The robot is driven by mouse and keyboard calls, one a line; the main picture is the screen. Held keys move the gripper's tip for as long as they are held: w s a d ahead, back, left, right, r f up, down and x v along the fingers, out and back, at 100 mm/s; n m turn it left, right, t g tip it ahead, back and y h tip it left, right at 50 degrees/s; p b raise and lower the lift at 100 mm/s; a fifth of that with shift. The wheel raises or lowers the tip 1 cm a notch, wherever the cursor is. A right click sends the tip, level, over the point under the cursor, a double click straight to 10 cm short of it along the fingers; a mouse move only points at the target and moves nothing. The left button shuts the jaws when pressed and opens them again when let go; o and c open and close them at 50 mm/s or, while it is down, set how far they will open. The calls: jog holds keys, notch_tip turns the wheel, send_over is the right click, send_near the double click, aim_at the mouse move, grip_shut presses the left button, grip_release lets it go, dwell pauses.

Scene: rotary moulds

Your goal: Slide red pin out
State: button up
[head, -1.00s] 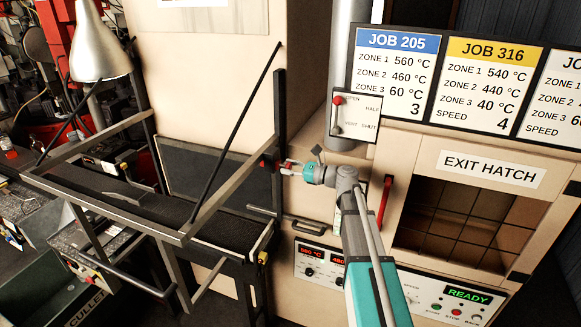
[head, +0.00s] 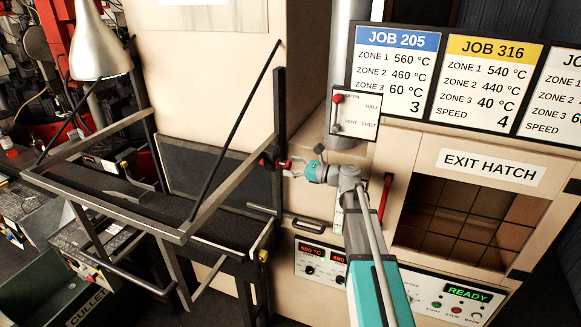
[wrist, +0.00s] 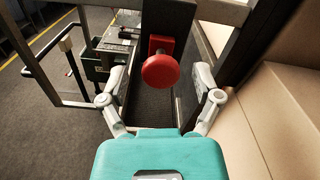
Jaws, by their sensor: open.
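The red pin (wrist: 161,71) shows in the wrist view as a round red knob on a red bracket, set in a dark upright post. In the head view the red pin (head: 267,162) is small, on the black post at the frame's right end. My gripper (head: 288,166) is just right of it, pointing left at the post. In the wrist view my gripper (wrist: 161,78) is open, with one finger on each side of the knob and a gap on both sides.
A metal frame (head: 110,212) surrounds a dark conveyor belt (head: 125,200) left of the post. A black diagonal bar (head: 237,130) rises to the post. A cream machine wall with a dark handle (head: 303,224) and a red handle (head: 386,197) stands close to my arm.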

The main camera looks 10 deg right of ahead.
jog(key=v, duration=1.1)
jog(key=shift+d, duration=0.3)
jog(key=shift+s, duration=0.1)
jog(key=s+a+f+n+g+h+b, duration=0.3)
jog(key=s+a+f+n, duration=0.15)
jog(key=f, duration=0.45)
jog(key=s+a+f+n+g+h+b, duration=0.2)
jog(key=s+a+f+n+g+b, duration=0.25)
jog(key=f, duration=0.45)
jog(key=s+d+f+n+g+h+b, duration=0.1)
jog(key=s+f+n+h+b, duration=0.4)
jog(key=s+f+n+h, duration=0.5)
jog(key=shift+s+f+n+g, duration=0.4)
jog(key=shift+f+n+g, duration=0.15)
jog(key=shift+f+n, duration=1.1)
jog(key=shift+d+f, duration=0.1)
jog(key=shift+f, duration=0.05)
